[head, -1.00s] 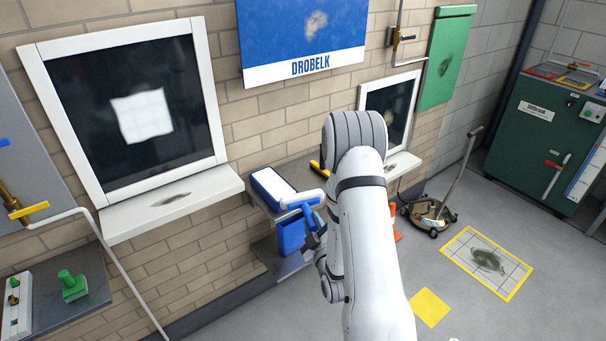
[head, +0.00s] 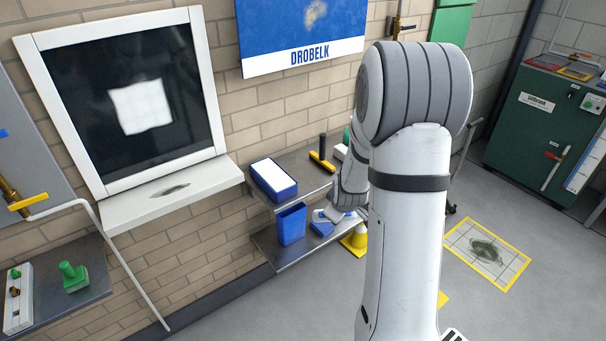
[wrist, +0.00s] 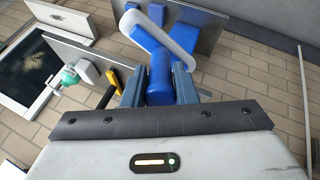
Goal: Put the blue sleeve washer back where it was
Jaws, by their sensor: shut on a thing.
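The blue sleeve washer (wrist: 160,75) has a blue handle, a blue crossbar and a long white sleeve. In the wrist view my gripper (wrist: 159,85) is shut on its handle, with the white sleeve beyond the fingertips. In the head view the washer (head: 321,228) shows small and partly hidden by my arm, low by the lower shelf (head: 283,259), right of the blue bin (head: 291,225). I cannot tell whether it touches the shelf.
The upper shelf (head: 305,165) holds a blue tray with a white inside (head: 273,179) and a yellow squeegee with a black handle (head: 321,157). My arm hides the shelf's right part.

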